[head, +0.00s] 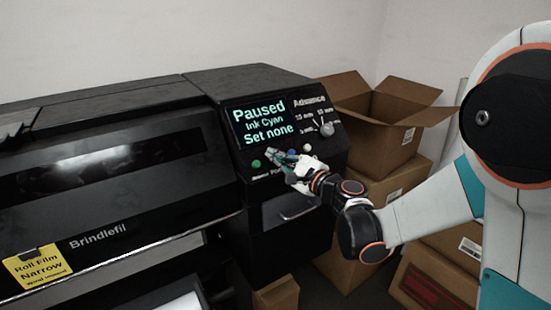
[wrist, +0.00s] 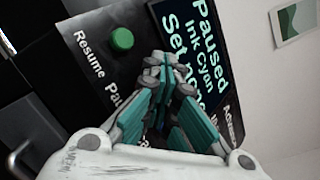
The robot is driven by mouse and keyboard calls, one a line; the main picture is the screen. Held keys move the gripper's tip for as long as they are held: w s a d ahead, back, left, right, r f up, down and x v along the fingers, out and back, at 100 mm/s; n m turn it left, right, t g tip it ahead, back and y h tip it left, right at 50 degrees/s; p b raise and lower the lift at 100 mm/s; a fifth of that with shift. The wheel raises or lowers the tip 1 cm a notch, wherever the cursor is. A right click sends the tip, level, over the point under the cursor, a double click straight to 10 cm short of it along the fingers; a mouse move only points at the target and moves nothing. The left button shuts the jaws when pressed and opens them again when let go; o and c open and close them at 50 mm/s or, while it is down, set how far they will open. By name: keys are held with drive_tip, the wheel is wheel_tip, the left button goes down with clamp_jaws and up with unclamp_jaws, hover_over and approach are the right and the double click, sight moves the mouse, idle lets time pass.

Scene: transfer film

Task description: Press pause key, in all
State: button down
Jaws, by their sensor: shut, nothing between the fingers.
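The black printer's control panel (head: 270,170) carries a lit display (head: 260,122) reading "Paused", "Ink Cyan", "Set none". My gripper (head: 274,155) is shut and empty, its fingertips at the panel just below the display. In the wrist view my gripper (wrist: 160,65) covers the spot above a label that starts "Pau", so the pause key itself is hidden. A green button (head: 256,164) labelled "Resume" sits left of the fingertips; it shows clear in the wrist view (wrist: 122,39). I cannot tell whether the fingertips touch the key.
A blue button (head: 293,153) and a pale button (head: 308,147) lie just right of my fingertips. An "Advance" dial (head: 326,129) is at the panel's right. A yellow "Roll Film Narrow" label (head: 37,266) is at lower left.

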drive_tip(key=shift+s+d+r, duration=0.35)
drive_tip(key=shift+s+r, duration=0.1)
drive_tip(key=shift+r, duration=0.1)
drive_tip(key=s+d+r+p, duration=0.2)
drive_tip(key=s+r, duration=0.1)
drive_tip(key=shift+r+p, duration=0.3)
drive_tip(key=shift+p, duration=0.1)
idle(0.8)
drive_tip(key=s+d+f+n+g+h+b, duration=0.2)
drive_tip(key=s+d+f+n+h, duration=0.2)
drive_tip(key=s, duration=0.5)
drive_tip(key=s+d+f+n+g+h+b, duration=0.2)
drive_tip(key=s+d+f+n+h+b, duration=0.1)
drive_tip(key=s+d+n, duration=0.4)
drive_tip(key=s+d+f+n+g+h+b, duration=0.2)
drive_tip(key=s+d+f+n+h, duration=0.3)
drive_tip(key=s, duration=0.8)
drive_tip(key=d+f+b, duration=0.1)
drive_tip(key=d+f, duration=0.1)
drive_tip(key=d, duration=0.1)
drive_tip(key=shift+f+n, duration=0.3)
drive_tip(key=shift+n, duration=0.1)
